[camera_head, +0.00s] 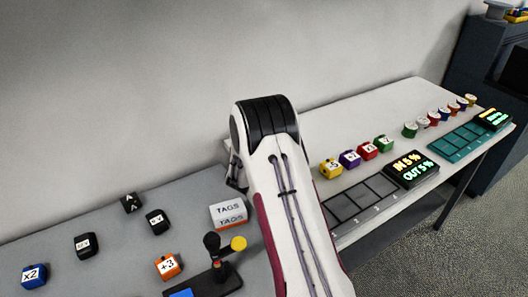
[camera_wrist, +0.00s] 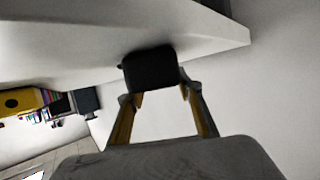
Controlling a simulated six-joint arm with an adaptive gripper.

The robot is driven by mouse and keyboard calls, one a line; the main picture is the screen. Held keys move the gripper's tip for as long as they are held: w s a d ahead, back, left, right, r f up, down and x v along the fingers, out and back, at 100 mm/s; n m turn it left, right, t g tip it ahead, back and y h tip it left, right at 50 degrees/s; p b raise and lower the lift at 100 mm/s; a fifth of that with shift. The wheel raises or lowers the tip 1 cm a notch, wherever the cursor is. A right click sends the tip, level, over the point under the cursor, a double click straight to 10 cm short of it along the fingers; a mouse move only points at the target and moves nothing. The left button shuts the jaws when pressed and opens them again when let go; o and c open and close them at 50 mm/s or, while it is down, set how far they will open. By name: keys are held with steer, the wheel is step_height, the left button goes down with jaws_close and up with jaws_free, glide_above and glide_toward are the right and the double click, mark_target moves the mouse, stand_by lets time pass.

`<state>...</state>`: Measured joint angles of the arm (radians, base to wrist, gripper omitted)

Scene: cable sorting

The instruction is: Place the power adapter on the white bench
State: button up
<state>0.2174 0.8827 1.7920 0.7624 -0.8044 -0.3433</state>
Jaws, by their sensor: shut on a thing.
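My gripper (camera_wrist: 161,92) is shut on a black block-shaped thing, which I take to be the power adapter (camera_wrist: 149,68). The wrist view shows it between the tips of the two yellow-and-grey fingers. A pale slab, apparently the white bench (camera_wrist: 215,47), lies just beyond the adapter; I cannot tell whether they touch. In the head view the white bench (camera_head: 365,112) stands at the right, and its back part is bare. My arm crosses the middle of that view and hides the gripper and adapter.
Several coloured cubes (camera_head: 368,151) line the bench behind a grey slotted tray (camera_head: 346,208) and a teal tray (camera_head: 455,148). A grey table (camera_head: 100,270) at left holds black blocks, an orange "+3" cube (camera_head: 167,266), a tags box (camera_head: 229,212) and a joystick-like stand (camera_head: 217,275).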

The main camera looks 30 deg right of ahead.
steer(key=shift+f, duration=0.1)
steer(key=o, duration=1.2)
steer(key=shift+v, duration=6.05)
